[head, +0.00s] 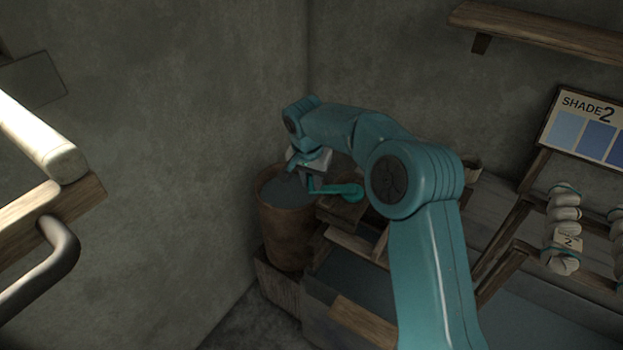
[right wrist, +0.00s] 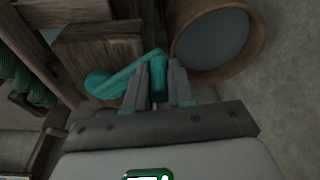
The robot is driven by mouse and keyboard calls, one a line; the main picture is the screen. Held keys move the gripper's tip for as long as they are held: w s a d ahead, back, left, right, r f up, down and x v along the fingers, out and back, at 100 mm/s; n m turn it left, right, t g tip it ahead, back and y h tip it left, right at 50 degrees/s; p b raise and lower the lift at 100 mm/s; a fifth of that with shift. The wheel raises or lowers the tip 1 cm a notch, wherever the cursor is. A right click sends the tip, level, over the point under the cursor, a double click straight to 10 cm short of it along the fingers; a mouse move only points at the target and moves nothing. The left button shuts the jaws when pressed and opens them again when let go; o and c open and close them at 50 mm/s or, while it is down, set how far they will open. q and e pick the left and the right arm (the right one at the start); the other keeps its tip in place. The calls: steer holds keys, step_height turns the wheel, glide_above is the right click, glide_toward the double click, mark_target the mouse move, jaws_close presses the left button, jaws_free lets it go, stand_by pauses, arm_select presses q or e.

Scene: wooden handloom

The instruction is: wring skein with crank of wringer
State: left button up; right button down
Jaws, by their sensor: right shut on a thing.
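The teal crank (head: 345,190) sits on a wooden block (head: 340,210) beside the brown tub. It also shows in the right wrist view (right wrist: 112,80), its arm slanting up to the upright handle. My right gripper (head: 307,182) reaches down over the tub's edge. In the right wrist view its fingers (right wrist: 160,85) are shut on the crank handle (right wrist: 159,75), one on each side. My left gripper is not in view. I cannot make out a skein on the wringer; my right arm hides part of that area.
The brown tub (head: 287,238) holds dark blue-grey liquid and stands near the wall corner. Pale tied skeins (head: 565,215) hang on a wooden rack at right, below a SHADE 2 board (head: 584,127). A wooden beam (head: 50,215) with a curved grey bar juts in at left.

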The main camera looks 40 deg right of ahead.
steer(key=shift+s+a+f+b, duration=0.1)
steer(key=shift+s+f+b, duration=0.25)
steer(key=shift+s+f, duration=0.25)
steer(key=shift+s+a+r+b, duration=0.1)
steer(key=shift+s+a+b, duration=0.15)
steer(key=shift+s+b, duration=0.35)
steer(key=shift+s+a+b, duration=0.2)
steer(key=shift+s+b, duration=0.4)
steer(key=shift+s+a+r, duration=0.1)
steer(key=shift+s+r, duration=0.1)
steer(key=shift+s, duration=0.25)
steer(key=shift+s+a+b, duration=0.1)
steer(key=shift+s+b, duration=1)
steer(key=shift+s, duration=0.05)
steer(key=c, duration=1.8)
jaws_free()
steer(key=shift+s+f+b, duration=0.15)
steer(key=shift+s+b, duration=0.5)
steer(key=shift+c, duration=0.2)
steer(key=o, duration=1.8)
steer(key=shift+s+d+r, duration=0.2)
steer(key=shift+s, duration=0.2)
steer(key=shift+o, duration=0.2)
steer(key=w+d+p+v, duration=0.1)
steer(key=p+v, duration=0.6)
steer(key=v, duration=0.1)
steer(key=shift+w+r, duration=0.25)
steer(key=shift+w, duration=0.1)
